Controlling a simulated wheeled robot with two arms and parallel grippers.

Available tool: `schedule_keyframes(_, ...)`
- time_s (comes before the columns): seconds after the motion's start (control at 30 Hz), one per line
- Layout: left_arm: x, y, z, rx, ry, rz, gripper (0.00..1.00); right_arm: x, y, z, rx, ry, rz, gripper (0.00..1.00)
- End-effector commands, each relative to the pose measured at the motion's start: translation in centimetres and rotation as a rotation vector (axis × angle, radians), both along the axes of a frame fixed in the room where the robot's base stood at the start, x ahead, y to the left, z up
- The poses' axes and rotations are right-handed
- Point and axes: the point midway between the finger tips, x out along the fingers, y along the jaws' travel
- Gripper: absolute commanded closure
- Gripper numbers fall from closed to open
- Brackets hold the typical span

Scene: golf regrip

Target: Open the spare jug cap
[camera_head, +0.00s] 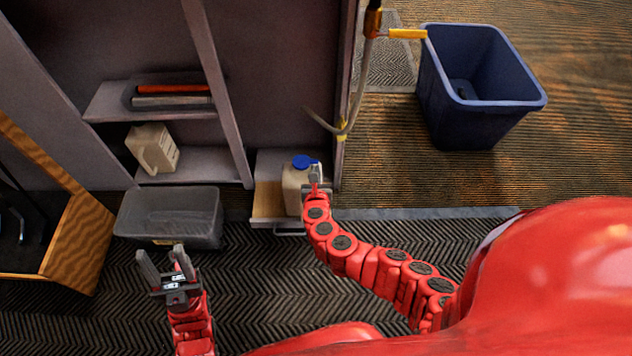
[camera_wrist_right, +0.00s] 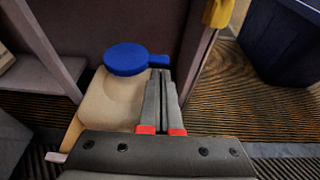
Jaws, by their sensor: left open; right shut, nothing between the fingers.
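A beige jug (camera_head: 293,190) with a blue cap (camera_head: 304,161) stands on a low drawer or shelf at the foot of the cabinet. In the right wrist view the round blue cap (camera_wrist_right: 127,59) has a short tab pointing right, and the jug (camera_wrist_right: 112,100) is below it. My right gripper (camera_head: 315,172) is shut and empty, its fingertips (camera_wrist_right: 160,75) close beside the cap's tab. I cannot tell whether they touch it. My left gripper (camera_head: 163,264) is open and empty, low in front of the grey bin.
A grey bin (camera_head: 170,240) stands left of the jug. Another beige jug (camera_head: 153,148) lies tilted on a shelf, below a tray with a red-handled item (camera_head: 172,89). A hose (camera_head: 357,95) hangs at the cabinet's right edge. A blue bin (camera_head: 482,125) stands at right.

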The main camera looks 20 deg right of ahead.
Motion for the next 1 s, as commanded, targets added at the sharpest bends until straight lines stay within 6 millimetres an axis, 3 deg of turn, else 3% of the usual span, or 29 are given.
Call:
schedule_keyframes(0.47, 0.0, -0.1, -0.1, 0.004, 0.0, -0.002, 0.5, 0.5, -0.1, -0.1, 0.0, 0.001, 0.0, 1.0)
schedule_keyframes(1.0, 0.0, 0.3, 1.2, -0.024, 0.002, 0.008, 0.5, 0.5, -0.1, 0.6, -0.082, 0.024, 0.001, 1.0)
